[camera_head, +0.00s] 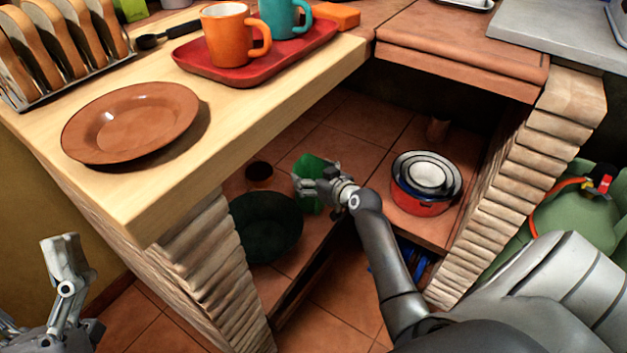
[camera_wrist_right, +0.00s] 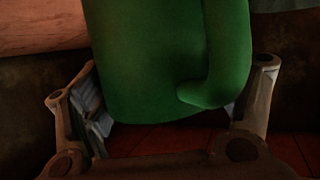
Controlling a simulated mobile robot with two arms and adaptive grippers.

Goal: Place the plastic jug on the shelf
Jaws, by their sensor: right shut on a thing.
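The green plastic jug (camera_head: 310,172) is at the tiled shelf (camera_head: 352,155) under the counter. It also fills the middle of the right wrist view (camera_wrist_right: 170,60), with its handle at the right. My right gripper (camera_head: 318,183) is shut on the jug, with one finger on each side of it in the wrist view (camera_wrist_right: 168,112). I cannot tell whether the jug's base touches the shelf. My left gripper (camera_head: 62,258) is at the lower left, away from the jug, outside the brick counter; its fingertips look close together, but their opening is unclear.
On the shelf are a dark green bowl (camera_head: 265,226) left of the jug, a small brown pot (camera_head: 259,172) and a red pot with nested bowls (camera_head: 425,186) at right. Brick pillars (camera_head: 210,268) flank the opening. The counter above holds a brown plate (camera_head: 130,122) and red tray (camera_head: 262,68).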

